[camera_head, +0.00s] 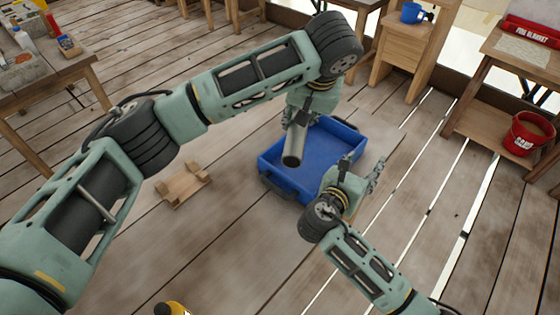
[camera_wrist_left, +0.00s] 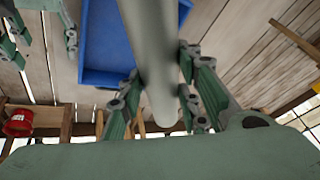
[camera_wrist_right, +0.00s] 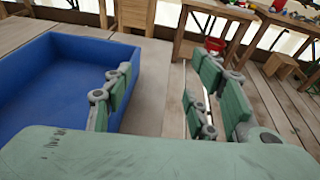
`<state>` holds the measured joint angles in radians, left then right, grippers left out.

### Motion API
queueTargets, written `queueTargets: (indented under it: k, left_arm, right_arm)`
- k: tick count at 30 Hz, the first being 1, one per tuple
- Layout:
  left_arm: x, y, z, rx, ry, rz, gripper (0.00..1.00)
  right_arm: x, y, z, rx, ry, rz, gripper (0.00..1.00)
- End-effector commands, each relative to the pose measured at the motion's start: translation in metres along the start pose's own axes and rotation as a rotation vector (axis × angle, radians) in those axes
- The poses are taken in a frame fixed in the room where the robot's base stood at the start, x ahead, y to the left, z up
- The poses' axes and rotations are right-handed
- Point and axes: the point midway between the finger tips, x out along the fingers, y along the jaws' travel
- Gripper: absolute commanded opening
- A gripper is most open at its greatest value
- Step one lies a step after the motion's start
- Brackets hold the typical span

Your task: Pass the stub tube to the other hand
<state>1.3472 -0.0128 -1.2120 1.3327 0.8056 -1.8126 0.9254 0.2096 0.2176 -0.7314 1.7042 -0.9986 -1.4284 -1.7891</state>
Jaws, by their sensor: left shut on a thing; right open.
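The stub tube (camera_head: 293,146) is a grey metal cylinder, held above the blue crate with its open end pointing down toward the head camera. My left gripper (camera_head: 301,117) is shut on it; in the left wrist view the tube (camera_wrist_left: 153,50) runs between the two fingers (camera_wrist_left: 160,88). My right gripper (camera_head: 362,170) is open and empty, right of and below the tube in the head view, near the crate's right side. In the right wrist view its fingers (camera_wrist_right: 155,92) are spread with nothing between them, and no tube shows there.
The blue crate (camera_head: 269,161) sits on the plank floor under the tube. A small wooden piece (camera_head: 183,185) lies to its left. A workbench (camera_head: 45,85) stands at left; a wooden cabinet (camera_head: 398,62) and a shelf with a red bucket (camera_head: 526,134) stand at right.

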Motion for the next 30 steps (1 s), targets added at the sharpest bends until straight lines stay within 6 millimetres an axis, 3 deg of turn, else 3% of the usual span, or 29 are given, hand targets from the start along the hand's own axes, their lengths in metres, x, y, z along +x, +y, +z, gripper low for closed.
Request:
queueTargets:
  k: [1, 3, 6, 10, 12, 16, 22, 26, 30]
  left_arm:
    - [-0.001, 0.0, -0.001, 0.0, 0.001, 0.0, 0.0]
    - [-0.001, 0.0, -0.001, 0.0, 0.001, 0.0, 0.0]
    - [-0.001, 0.0, -0.001, 0.0, 0.002, 0.0, 0.0]
    - [-0.001, 0.0, -0.001, 0.0, 0.002, 0.0, 0.0]
    - [-0.001, 0.0, -0.001, 0.0, 0.002, 0.0, 0.0]
    - [-0.001, 0.0, -0.001, 0.0, 0.002, 0.0, 0.0]
    - [-0.001, 0.0, -0.001, 0.0, 0.002, 0.0, 0.0]
    - [-0.001, 0.0, -0.001, 0.0, 0.002, 0.0, 0.0]
    - [-0.001, 0.0, -0.001, 0.0, 0.001, 0.0, 0.0]
  right_arm:
    - [-0.029, 0.013, 0.01, -0.055, -0.015, 0.008, 0.52]
    - [-0.067, 0.024, 0.022, -0.142, -0.032, 0.006, 0.52]
    - [-0.125, 0.039, 0.029, -0.239, -0.011, 0.021, 0.52]
    - [-0.198, 0.057, 0.032, -0.319, 0.063, 0.082, 0.52]
    - [-0.227, 0.065, 0.049, -0.328, 0.09, 0.138, 0.52]
    - [-0.253, 0.077, 0.091, -0.299, 0.1, 0.262, 0.52]
    - [-0.273, 0.084, 0.118, -0.29, 0.096, 0.369, 0.52]
    - [-0.268, 0.086, 0.119, -0.294, 0.095, 0.379, 0.52]
    - [-0.248, 0.093, 0.116, -0.295, 0.095, 0.377, 0.52]
